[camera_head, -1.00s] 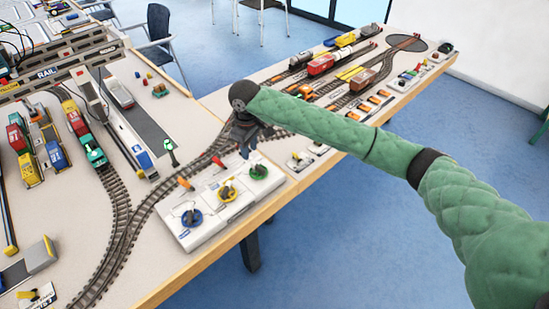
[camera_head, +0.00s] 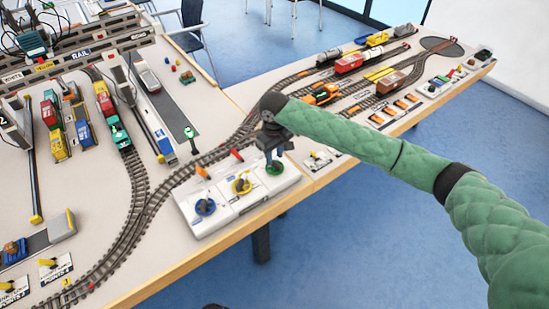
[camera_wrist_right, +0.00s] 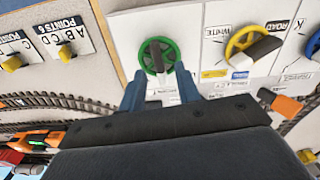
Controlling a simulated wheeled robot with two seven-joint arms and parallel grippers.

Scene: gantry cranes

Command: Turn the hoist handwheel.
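A white control panel (camera_head: 222,215) at the table's front edge carries three handwheels: blue (camera_head: 205,207), yellow (camera_head: 242,186) and green (camera_head: 275,168). I cannot read which is labelled hoist. My right gripper (camera_head: 273,156) is over the green wheel, partly hiding it. In the right wrist view, the blue fingers of my right gripper (camera_wrist_right: 160,76) are spread apart. The green wheel (camera_wrist_right: 158,56) with its dark and pale crossbar lies just beyond and between the fingertips. I cannot tell whether they touch it. The yellow wheel (camera_wrist_right: 253,50) is to its right. My left gripper is out of view.
Orange (camera_head: 202,173) and red (camera_head: 237,155) levers stand along the panel's back edge. Curved track (camera_head: 140,200) with a green locomotive (camera_head: 120,138) runs to its left. More wagons (camera_head: 349,63) stand on tracks at the back right. Open floor lies in front.

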